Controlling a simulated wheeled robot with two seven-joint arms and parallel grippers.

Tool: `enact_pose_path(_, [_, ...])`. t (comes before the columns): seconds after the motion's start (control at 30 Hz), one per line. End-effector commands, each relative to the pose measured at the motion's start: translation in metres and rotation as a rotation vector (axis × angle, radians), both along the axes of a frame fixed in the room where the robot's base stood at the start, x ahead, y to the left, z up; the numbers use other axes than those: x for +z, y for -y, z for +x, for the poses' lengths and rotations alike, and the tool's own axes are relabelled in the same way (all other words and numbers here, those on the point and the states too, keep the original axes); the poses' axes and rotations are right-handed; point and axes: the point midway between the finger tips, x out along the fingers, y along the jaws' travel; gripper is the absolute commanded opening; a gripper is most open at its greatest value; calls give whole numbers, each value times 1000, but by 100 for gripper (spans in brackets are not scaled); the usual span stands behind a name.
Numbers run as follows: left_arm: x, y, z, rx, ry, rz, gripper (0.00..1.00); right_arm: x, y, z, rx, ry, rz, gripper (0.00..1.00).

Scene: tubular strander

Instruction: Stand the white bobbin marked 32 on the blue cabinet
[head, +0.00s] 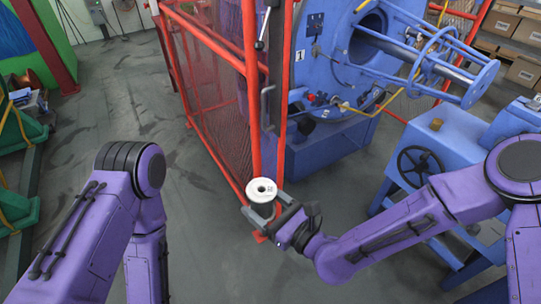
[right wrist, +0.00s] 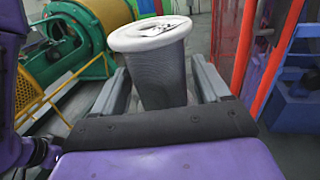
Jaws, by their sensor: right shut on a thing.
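My right gripper (head: 272,212) is shut on a bobbin (head: 262,188) with a white top flange and a dark grey wound body. It holds the bobbin upright, in front of the red fence post in the head view. The right wrist view shows the bobbin (right wrist: 160,70) between the two grey fingers, with dark marks on its flange too unclear to read. A blue cabinet-like housing (head: 450,139) with a black handwheel stands to the right of the gripper, apart from it. My left arm shows at the left, but its gripper is out of view.
A red mesh fence (head: 213,90) stands just behind the bobbin. Behind it is the large blue strander (head: 330,75) with rods. The handwheel (head: 420,170) juts out near my right forearm. Grey floor (head: 115,95) is open at the left, beside green machinery (head: 20,185).

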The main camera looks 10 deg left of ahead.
Motion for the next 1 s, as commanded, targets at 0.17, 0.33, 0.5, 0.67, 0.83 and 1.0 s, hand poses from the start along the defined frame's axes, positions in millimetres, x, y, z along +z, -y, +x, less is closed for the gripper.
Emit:
enact_pose_path(0.17, [0, 0, 0, 2, 1, -1, 100, 3, 1, 2, -12, 3, 3, 20])
enact_pose_path(0.33, [0, 0, 0, 2, 1, -1, 100, 9, 26, 14, -151, 0, 2, 20])
enact_pose_path(0.5, [0, 0, 0, 2, 1, -1, 100, 6, 90, 34, -401, -1, 3, 20])
enact_pose_path(0.67, [0, 0, 0, 2, 1, 0, 100, -1, 168, 43, -668, -2, 2, 20])
enact_pose_path(0.83, [0, 0, 0, 3, 2, 0, 100, -8, 231, 39, -864, 2, 0, 20])
enact_pose_path(1.0, [0, 0, 0, 3, 2, 0, 100, -8, 253, 40, -921, -3, 4, 20])
